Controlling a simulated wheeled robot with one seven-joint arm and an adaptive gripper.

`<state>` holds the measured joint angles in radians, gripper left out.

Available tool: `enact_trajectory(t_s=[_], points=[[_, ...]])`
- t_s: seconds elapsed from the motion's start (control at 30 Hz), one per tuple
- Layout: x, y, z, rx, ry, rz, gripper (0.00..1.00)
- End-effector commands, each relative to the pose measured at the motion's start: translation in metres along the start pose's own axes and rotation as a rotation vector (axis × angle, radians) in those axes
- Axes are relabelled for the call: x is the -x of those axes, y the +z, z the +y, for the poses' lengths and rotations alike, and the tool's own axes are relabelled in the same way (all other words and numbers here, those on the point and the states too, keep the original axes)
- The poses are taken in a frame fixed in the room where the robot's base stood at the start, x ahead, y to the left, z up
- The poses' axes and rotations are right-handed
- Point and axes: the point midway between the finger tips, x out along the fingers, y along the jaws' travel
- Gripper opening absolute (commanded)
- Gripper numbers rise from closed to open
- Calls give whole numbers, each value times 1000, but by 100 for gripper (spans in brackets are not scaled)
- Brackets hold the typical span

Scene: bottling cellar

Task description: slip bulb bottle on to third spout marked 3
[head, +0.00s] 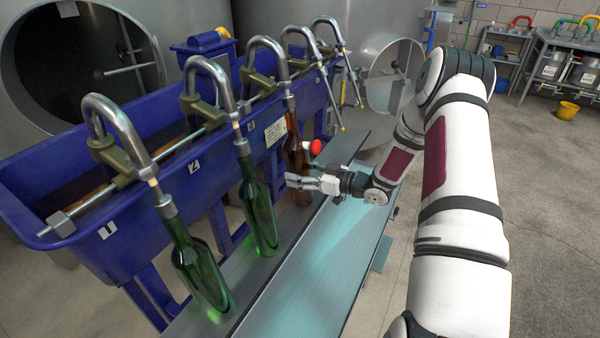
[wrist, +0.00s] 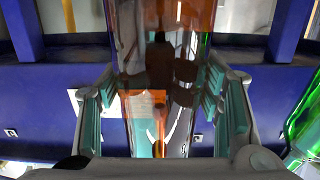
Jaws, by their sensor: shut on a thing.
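The bulb bottle is the brown glass bottle (head: 292,150), upright below the third spout (head: 267,45) of the blue trough. Its mouth is right at that spout's lower tip; I cannot tell how far the tip is inside. The number plate 3 (head: 251,128) is on the trough wall just left of it. My gripper (head: 294,182) is at the bottle's lower body and shut on it. In the wrist view the brown glass (wrist: 165,60) fills the space between the two finger pads.
Green bottles hang on the first spout (head: 190,255) and second spout (head: 257,205), close to the left. Two more spouts (head: 325,55) farther right carry no bottle. A narrow metal bench (head: 300,285) runs below. A red knob (head: 315,147) is just behind my gripper.

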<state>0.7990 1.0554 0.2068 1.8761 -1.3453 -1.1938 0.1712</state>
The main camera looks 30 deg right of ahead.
Motion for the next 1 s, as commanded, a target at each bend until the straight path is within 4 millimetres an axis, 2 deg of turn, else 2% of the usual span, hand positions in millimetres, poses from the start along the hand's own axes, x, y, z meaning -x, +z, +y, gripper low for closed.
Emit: enact_trajectory(t_s=[0.87,0.9,1.0], points=[[0,11,0,1,0,2,13],[0,11,0,1,0,2,64],[0,11,0,1,0,2,83]])
